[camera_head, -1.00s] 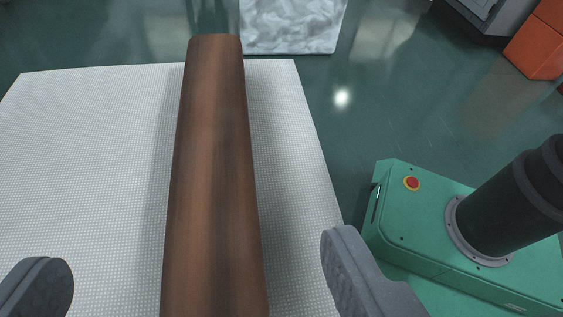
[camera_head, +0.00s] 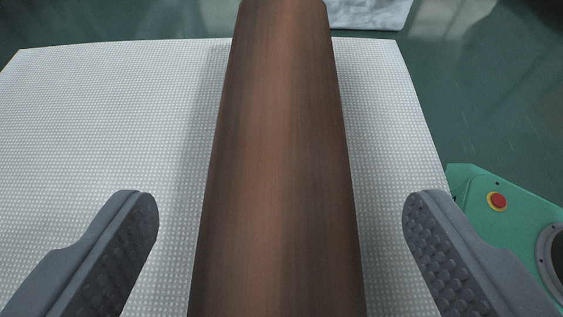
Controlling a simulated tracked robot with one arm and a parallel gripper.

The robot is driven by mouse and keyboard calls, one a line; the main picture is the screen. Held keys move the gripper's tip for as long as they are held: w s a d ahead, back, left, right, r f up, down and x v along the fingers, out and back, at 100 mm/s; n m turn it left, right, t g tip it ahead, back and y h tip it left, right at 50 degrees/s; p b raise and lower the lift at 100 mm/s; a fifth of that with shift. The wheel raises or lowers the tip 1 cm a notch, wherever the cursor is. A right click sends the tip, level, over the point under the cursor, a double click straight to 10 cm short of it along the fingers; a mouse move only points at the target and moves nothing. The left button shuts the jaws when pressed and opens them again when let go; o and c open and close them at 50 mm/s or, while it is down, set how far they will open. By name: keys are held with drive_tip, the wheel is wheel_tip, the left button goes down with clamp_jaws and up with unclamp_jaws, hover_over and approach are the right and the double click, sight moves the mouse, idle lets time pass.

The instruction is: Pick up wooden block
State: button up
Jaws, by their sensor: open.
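The wooden block (camera_head: 278,160) is a long brown piece with rounded edges. It lies lengthwise on a white textured surface (camera_head: 110,120), running from the bottom edge to the top of the picture. Its near end is out of view. My gripper (camera_head: 280,205) is open, with one grey finger on each side of the block. There is a visible gap between each finger and the block. Whether the fingertips are level with the block or above it, I cannot tell.
A green machine base (camera_head: 515,215) with a red button stands beyond the right finger. A grey marbled slab (camera_head: 370,13) shows at the top, past the white surface's far edge. Dark green floor lies around. The white surface is bare on the left.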

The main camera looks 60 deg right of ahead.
drive_tip(key=shift+x, duration=1)
drive_tip(key=c, duration=1.5)
drive_tip(key=shift+r, duration=0.1)
